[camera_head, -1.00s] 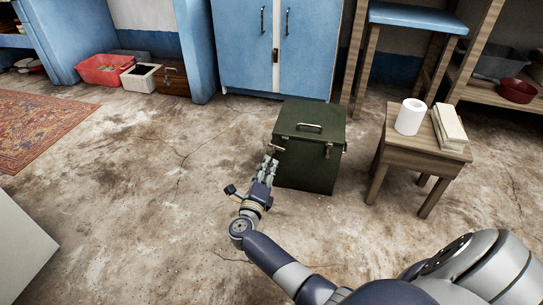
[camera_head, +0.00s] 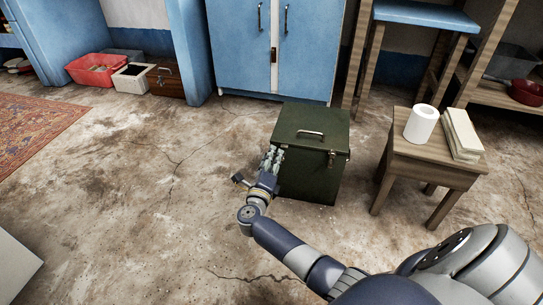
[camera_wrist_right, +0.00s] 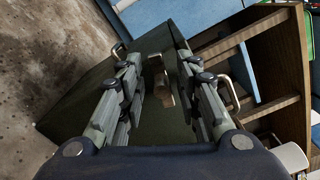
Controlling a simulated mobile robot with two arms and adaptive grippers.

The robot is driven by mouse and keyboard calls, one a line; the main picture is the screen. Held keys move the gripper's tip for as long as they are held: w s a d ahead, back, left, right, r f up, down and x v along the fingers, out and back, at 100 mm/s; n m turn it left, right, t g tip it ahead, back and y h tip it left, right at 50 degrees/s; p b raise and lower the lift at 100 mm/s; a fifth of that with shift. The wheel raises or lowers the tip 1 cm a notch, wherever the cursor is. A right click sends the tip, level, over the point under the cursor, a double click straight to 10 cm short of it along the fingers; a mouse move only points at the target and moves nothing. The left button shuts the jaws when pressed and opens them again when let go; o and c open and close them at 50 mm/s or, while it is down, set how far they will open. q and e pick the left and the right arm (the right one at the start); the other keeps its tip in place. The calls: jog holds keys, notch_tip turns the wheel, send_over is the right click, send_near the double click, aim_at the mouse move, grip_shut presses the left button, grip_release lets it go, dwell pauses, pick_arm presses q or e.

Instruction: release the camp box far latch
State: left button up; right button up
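The dark green camp box (camera_head: 312,170) stands on the floor with its lid down and a metal handle (camera_head: 311,133) on top. One latch (camera_head: 331,158) shows on its front face. My right gripper (camera_head: 273,156) is at the box's left edge, just below lid height, and covers that part of the box. In the right wrist view my right gripper (camera_wrist_right: 157,68) is open, its fingers apart over the box (camera_wrist_right: 85,95). A small tan metal latch (camera_wrist_right: 164,92) shows between the fingers; I cannot tell whether they touch it. My left gripper is not in view.
A wooden stool (camera_head: 436,160) with a white roll (camera_head: 421,123) and books (camera_head: 461,134) stands right of the box. A blue cabinet (camera_head: 272,50) is behind it. The floor (camera_head: 150,190) left of the box is clear.

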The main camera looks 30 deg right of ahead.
jog(key=shift+r, duration=0.15)
grip_shut()
jog(key=shift+s+a+f, duration=0.1)
jog(key=shift+a+f, duration=0.15)
jog(key=shift+f, duration=0.15)
dwell(0.8)
grip_release()
jog(key=shift+f, duration=0.1)
jog(key=shift+d+r, duration=0.1)
jog(key=shift+r, duration=0.2)
